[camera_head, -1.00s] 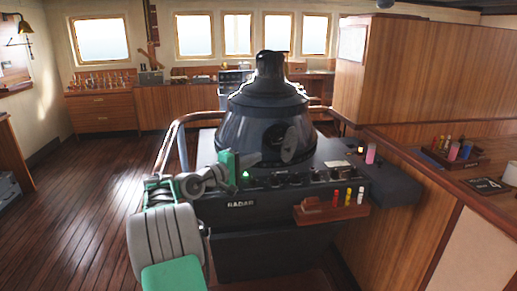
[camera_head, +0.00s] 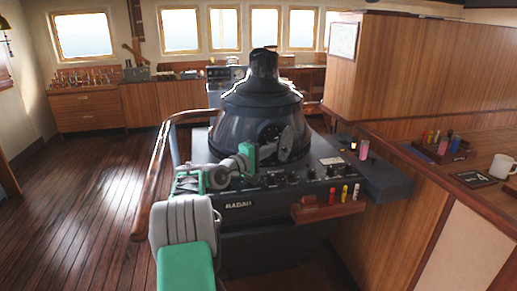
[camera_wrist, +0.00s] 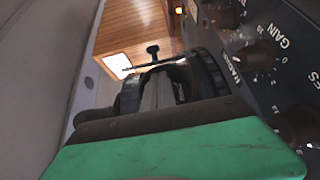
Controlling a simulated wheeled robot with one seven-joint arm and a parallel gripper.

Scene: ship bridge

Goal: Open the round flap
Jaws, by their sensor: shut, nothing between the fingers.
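The round flap (camera_head: 293,138) is a grey disc on the front of the dark radar cone (camera_head: 255,102). In the head view it stands out at an angle on the right side of a dark round opening (camera_head: 269,131). My gripper (camera_head: 259,153), green and grey, is shut and empty. It is low at the front of the cone, left of the flap and close to the opening. I cannot tell whether it touches the cone. In the wrist view my green gripper part fills the bottom, and a dark curved shape behind it is hard to identify.
The radar panel (camera_head: 238,205) with its knobs lies below and right of my gripper. Several small coloured bottles (camera_head: 344,193) stand on a wooden ledge at its front. A wooden handrail (camera_head: 150,190) curves around the left. A mug (camera_head: 503,167) stands on the right counter.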

